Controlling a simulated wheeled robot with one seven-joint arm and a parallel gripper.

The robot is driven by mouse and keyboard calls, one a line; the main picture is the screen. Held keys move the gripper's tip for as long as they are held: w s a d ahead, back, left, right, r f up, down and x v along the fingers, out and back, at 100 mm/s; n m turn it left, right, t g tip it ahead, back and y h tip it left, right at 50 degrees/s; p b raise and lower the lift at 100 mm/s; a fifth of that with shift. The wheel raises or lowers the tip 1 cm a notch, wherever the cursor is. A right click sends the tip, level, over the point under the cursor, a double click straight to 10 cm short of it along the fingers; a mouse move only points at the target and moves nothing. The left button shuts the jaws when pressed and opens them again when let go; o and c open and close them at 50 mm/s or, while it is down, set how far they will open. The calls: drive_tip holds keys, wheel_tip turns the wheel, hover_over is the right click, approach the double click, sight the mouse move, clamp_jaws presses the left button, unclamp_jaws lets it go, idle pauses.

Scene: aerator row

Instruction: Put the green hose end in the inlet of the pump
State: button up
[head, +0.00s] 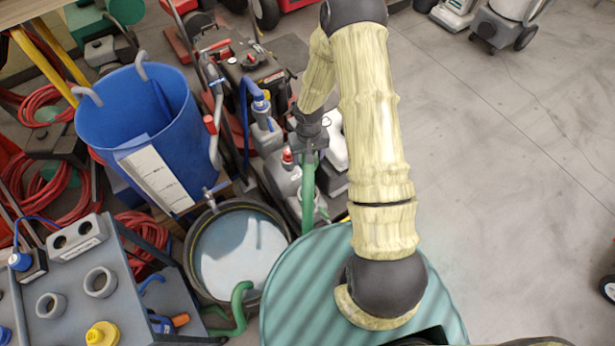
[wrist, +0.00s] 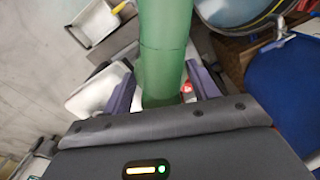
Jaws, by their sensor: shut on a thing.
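My gripper (head: 311,146) is shut on the green hose end (head: 308,188), which hangs down from it in the head view. In the wrist view the jaws (wrist: 163,84) are on either side of the green hose (wrist: 163,40). A grey machine with a red cap (head: 287,156), which looks like the pump, stands just left of and behind the held hose. Its inlet cannot be made out, and I cannot tell whether the hose touches it. A green hose length (head: 240,307) also bends over the rim of the round basin.
The round basin (head: 190,262) of pale water is left of the hose. A blue tub (head: 118,110) stands behind it, and a grey holder with round sockets (head: 125,300) is at front left. Red hoses and machines crowd the left and back.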

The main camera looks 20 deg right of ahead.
wheel_tip(320, 180, down, 13)
drive_tip(key=m+b, duration=0.6)
drive_tip(key=b, duration=1)
drive_tip(key=shift+s+a+r+b, duration=0.15)
drive_tip(key=shift+s+r+b, duration=0.1)
drive_tip(key=shift+b, duration=0.1)
drive_tip(key=shift+f, duration=0.1)
wheel_tip(320, 180, down, 4)
drive_tip(key=b, duration=0.3)
drive_tip(key=shift+f+b, duration=0.25)
drive_tip(key=shift+b, duration=0.15)
drive_tip(key=shift+p, duration=0.3)
drive_tip(key=shift+f+b, duration=1.4)
drive_tip(key=shift+f, duration=0.8)
